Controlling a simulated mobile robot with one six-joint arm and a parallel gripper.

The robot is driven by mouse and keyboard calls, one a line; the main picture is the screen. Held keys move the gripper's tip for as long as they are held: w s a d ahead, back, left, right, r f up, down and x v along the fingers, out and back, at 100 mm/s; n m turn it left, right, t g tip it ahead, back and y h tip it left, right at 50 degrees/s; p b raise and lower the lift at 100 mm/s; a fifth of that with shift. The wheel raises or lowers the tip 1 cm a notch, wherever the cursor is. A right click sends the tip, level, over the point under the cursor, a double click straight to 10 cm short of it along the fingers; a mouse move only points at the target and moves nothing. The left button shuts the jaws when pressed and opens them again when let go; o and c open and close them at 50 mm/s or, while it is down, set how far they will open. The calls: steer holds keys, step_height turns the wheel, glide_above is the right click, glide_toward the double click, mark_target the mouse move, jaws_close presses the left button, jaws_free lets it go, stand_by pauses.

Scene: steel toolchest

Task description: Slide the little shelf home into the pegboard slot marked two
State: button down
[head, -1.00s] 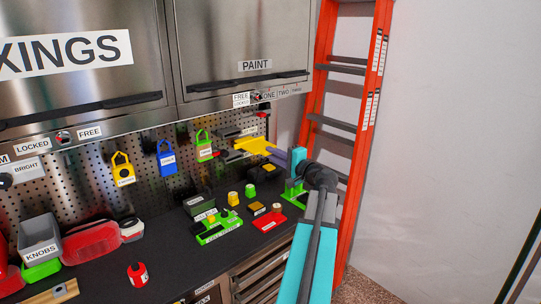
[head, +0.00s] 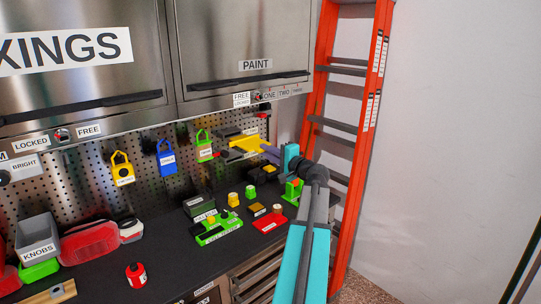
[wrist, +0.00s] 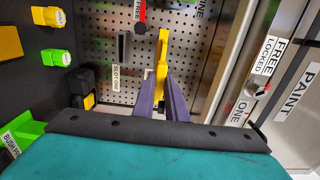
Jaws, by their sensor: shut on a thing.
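The little shelf is a yellow piece (head: 246,144), held level in front of the right end of the pegboard (head: 84,170). My gripper (head: 271,151) is shut on its near end. In the wrist view the shelf (wrist: 162,48) stands out beyond the two purple fingers of my gripper (wrist: 161,84), its far end near the perforated board. A dark slot piece (wrist: 123,47) is on the board left of the shelf, with a slot label (wrist: 115,78) too small to read surely. I cannot tell whether the shelf touches a slot.
A blue padlock (head: 166,158) and a green padlock (head: 203,146) hang left of the shelf. Below are a green tray (head: 218,232) and a red tray (head: 270,224) on the black worktop. The steel cabinet (head: 245,45) overhangs; an orange ladder (head: 363,120) stands right.

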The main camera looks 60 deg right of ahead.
mark_target(245, 141)
steer(key=shift+x, duration=0.95)
steer(key=shift+b, duration=1.2)
stand_by(1.4)
steer(key=shift+b+x, duration=0.95)
steer(key=shift+x, duration=2.15)
stand_by(1.1)
steer(key=c, duration=1.7)
jaws_free()
